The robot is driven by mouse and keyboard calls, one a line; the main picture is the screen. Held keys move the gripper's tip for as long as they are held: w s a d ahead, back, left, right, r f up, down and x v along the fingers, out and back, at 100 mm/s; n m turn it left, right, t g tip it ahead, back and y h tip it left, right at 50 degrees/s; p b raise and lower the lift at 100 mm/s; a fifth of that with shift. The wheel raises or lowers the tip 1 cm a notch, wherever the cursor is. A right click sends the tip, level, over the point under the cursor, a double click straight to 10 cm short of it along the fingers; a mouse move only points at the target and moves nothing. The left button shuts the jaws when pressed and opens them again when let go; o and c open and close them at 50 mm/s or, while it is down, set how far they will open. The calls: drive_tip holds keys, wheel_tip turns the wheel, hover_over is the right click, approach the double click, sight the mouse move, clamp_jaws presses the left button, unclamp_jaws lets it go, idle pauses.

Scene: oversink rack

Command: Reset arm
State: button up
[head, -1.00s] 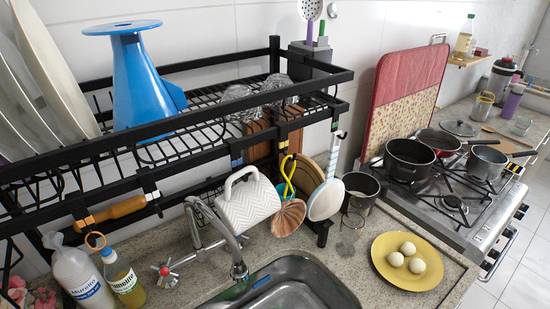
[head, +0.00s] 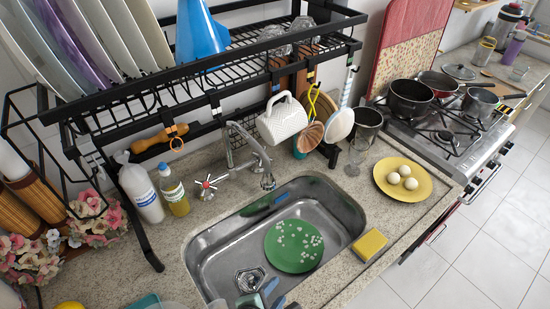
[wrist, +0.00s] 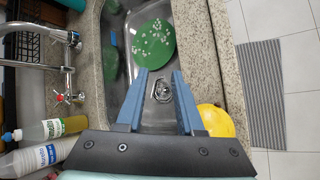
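My gripper (wrist: 159,72) shows in the wrist view with its two blue fingers apart and nothing between them. It is over the near end of the metal sink (wrist: 121,75), with the drain visible beyond and between the fingers. In the head view, bluish finger parts, likely my gripper (head: 264,292), show at the bottom edge, by the front of the sink (head: 205,255). A green plate (head: 293,246) with small pale marks lies in the sink; it also shows in the wrist view (wrist: 154,45).
The faucet (head: 262,165), an oil bottle (head: 173,190) and a white bottle (head: 140,192) stand behind the sink. The black rack (head: 120,105) overhangs the back. A yellow sponge (head: 370,245) lies right of the sink. A yellow object (wrist: 215,120) is near the right finger.

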drive_tip(key=w+a+r+m+t+y, duration=0.1)
drive_tip(key=w+r+m+t, duration=0.1)
drive_tip(key=w+r+m, duration=0.4)
drive_tip(key=w+r+m+t+y, duration=0.15)
drive_tip(key=w+r+m, duration=0.25)
drive_tip(key=r, duration=0.5)
drive_tip(key=w+r+m+t+y, duration=0.1)
drive_tip(key=w+r+m+t, duration=0.3)
drive_tip(key=r, duration=0.6)
drive_tip(key=r+m+t, duration=0.1)
drive_tip(key=r+m, duration=0.5)
drive_tip(key=r, duration=0.4)
drive_tip(key=s+r+t+b, duration=1)
drive_tip(key=s+r, duration=0.3)
drive_tip(key=r, duration=0.4)
drive_tip(key=shift+d+r+m+t, duration=0.3)
drive_tip(key=shift+m+t, duration=0.1)
drive_tip(key=shift+t, duration=0.15)
